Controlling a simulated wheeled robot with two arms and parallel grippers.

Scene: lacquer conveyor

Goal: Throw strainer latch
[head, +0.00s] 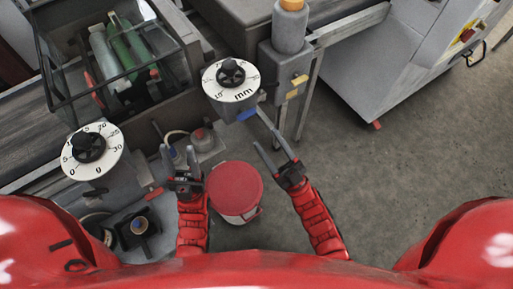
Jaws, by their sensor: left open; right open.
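I cannot tell for sure which part is the strainer latch. A grey unit (284,62) at the upper middle carries yellow tabs (299,80) on its front. A blue tab (247,114) sticks out below the white mm dial (230,80). A small grey fitting with a reddish knob (203,137) sits low, just beyond my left gripper. My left gripper (178,153) is open, with nothing seen between its fingers. My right gripper (268,141) is open and empty, below and right of the blue tab, in front of the grey unit's leg.
A red-lidded bucket (235,185) stands on the floor between my arms. A second dial (90,149) stands at left, and a glass-sided box (120,55) with green and clear cylinders is behind it. A grey cabinet (400,50) is upper right. The floor (400,170) at right is clear.

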